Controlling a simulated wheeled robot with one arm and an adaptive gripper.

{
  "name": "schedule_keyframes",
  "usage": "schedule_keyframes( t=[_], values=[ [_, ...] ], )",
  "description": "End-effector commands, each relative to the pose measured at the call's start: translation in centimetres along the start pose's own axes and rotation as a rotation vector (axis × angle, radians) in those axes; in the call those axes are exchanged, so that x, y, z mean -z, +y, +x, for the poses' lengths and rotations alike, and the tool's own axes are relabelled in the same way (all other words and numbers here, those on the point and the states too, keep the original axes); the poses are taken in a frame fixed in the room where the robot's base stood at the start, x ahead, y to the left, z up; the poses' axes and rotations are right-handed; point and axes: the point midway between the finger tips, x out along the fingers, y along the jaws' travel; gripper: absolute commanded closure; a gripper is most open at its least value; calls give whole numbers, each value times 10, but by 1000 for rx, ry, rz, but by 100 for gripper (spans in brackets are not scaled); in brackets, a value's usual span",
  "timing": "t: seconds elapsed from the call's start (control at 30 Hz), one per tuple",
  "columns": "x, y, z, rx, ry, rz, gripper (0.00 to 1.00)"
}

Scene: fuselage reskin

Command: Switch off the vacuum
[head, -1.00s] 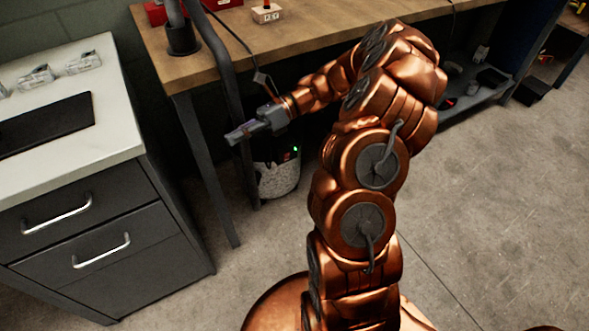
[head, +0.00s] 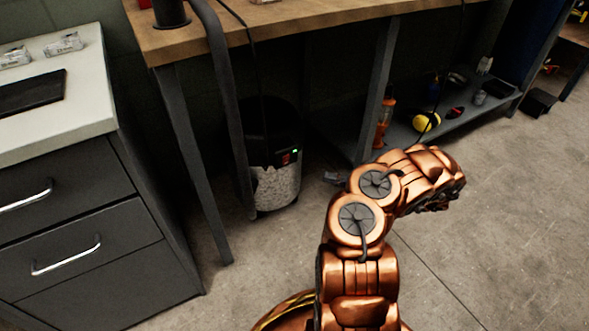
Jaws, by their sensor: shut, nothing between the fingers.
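The vacuum (head: 275,188), a dark canister with a pale speckled lower part, stands on the floor under the workbench. A small green light (head: 294,149) glows on its front, with a small red part (head: 286,159) just below it. A dark hose runs up from it past the bench edge.
The wooden workbench (head: 300,22) stands over the vacuum, with a dark leg to either side. A grey drawer cabinet (head: 90,230) is at the left. A low shelf (head: 450,122) at the right holds tools. The concrete floor at the right is clear.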

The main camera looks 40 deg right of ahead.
Motion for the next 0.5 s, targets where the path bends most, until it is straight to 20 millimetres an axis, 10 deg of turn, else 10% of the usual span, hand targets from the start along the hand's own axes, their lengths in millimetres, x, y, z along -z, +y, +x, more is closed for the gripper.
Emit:
schedule_keyframes(
  t=[0.5],
  values=[
    [0, -4, 1, 1, -8, 9, 100]
  ],
)
